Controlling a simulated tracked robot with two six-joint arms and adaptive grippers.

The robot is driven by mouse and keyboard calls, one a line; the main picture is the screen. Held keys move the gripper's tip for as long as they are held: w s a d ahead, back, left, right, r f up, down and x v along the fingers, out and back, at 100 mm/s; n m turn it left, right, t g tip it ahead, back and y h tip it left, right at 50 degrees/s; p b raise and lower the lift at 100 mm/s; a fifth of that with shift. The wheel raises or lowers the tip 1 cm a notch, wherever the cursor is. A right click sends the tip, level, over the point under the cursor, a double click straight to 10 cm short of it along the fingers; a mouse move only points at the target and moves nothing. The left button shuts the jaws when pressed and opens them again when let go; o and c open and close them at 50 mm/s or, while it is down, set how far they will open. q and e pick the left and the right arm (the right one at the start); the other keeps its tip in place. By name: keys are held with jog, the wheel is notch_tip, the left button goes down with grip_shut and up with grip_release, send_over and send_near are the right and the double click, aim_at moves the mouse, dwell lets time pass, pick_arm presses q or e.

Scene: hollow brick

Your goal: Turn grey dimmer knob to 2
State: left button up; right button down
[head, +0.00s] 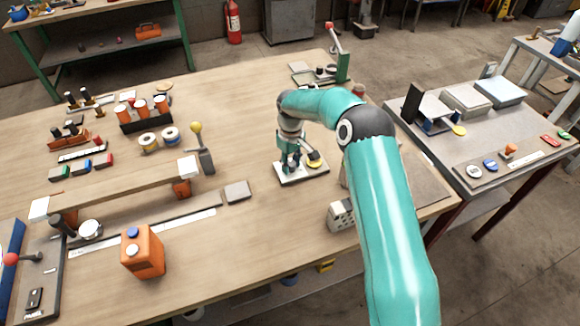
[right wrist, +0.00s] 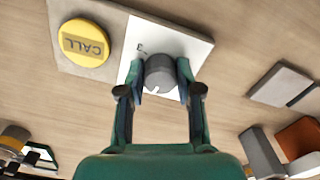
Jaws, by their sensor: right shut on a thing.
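The grey dimmer knob (right wrist: 160,73) sits on a white plate (right wrist: 196,48) in the right wrist view. My right gripper (right wrist: 161,80) is shut on the knob, with one finger on each side of it. A small pale notch shows on the knob's edge nearest the gripper. In the head view my right gripper (head: 291,162) points down over the white plate (head: 290,179) and hides the knob. My left gripper is in neither view.
A yellow CALL button (right wrist: 84,41) stands right beside the plate. A flat grey block (head: 237,191) and a yellow-knobbed lever (head: 197,128) lie left of the plate in the head view. A hollow grey brick (head: 341,216) is near the table's front edge. Bare wood lies left of my gripper.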

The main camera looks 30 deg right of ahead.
aim_at(290, 163)
jog(key=m+b, duration=0.2)
jog(key=m, duration=0.2)
jog(key=shift+w+f+m+b, duration=0.1)
jog(key=shift+m+b, duration=0.2)
jog(key=shift+b, duration=0.05)
jog(key=m+b, duration=0.1)
jog(key=m, duration=0.3)
jog(key=shift+a+m+b, duration=0.15)
jog(key=shift+m+b, duration=0.15)
jog(key=c, duration=0.8)
grip_release()
jog(key=shift+o, duration=0.2)
notch_tip(290, 163, up, 12)
